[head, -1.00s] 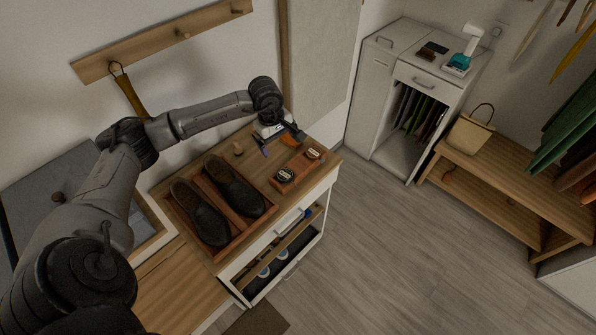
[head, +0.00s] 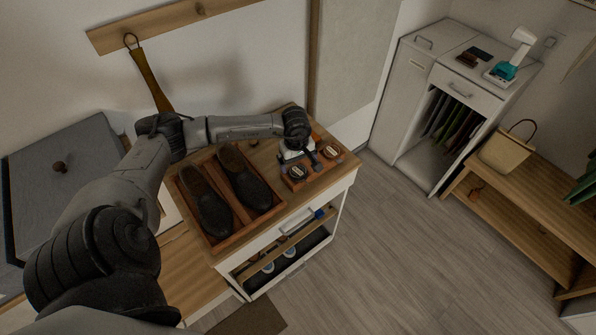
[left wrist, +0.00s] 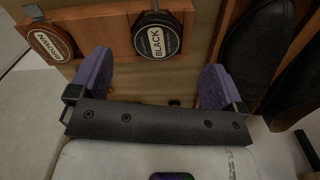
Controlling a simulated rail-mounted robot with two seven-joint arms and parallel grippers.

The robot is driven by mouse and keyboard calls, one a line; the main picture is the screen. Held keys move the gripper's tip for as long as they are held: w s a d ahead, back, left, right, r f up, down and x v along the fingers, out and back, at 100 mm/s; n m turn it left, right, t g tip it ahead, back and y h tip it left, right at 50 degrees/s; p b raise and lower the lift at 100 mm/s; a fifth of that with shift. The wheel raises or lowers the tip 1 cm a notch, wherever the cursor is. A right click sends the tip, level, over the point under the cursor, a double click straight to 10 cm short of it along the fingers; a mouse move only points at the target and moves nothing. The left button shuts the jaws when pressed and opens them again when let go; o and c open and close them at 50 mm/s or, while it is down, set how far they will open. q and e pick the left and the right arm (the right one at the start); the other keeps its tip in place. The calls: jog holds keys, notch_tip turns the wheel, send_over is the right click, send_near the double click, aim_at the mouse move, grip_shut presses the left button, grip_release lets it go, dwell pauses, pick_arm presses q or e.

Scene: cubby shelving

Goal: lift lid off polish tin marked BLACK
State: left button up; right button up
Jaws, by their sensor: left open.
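The polish tin marked BLACK (left wrist: 158,40) is round and dark with a pale label, set in a wooden tray (left wrist: 108,37). In the head view, the BLACK tin (head: 299,172) is the one nearer the shoes. The tin marked BROWN (left wrist: 48,42) sits in the same tray; it also shows in the head view (head: 331,152). My left gripper (left wrist: 157,82) is open, its two purple fingers wide apart and nothing between them. The BLACK tin appears beyond the gap between the fingers, apart from them. My right gripper is not in view.
Dark shoes (head: 243,178) stand in a wooden tray beside the tins, close to my left gripper. A wall or panel rises behind the dresser top (head: 270,158). A white cabinet (head: 398,108) and a bench with a basket (head: 508,152) stand to the right.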

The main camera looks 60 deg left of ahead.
aim_at(299, 172)
pick_arm(q)
jog(key=shift+w+a+f, duration=0.1)
jog(key=shift+w+f, duration=0.05)
jog(key=shift+f, duration=1.2)
jog(key=shift+w+a+f, duration=0.1)
jog(key=shift+f, duration=1.25)
jog(key=c, duration=1)
jog(key=shift+r, duration=0.1)
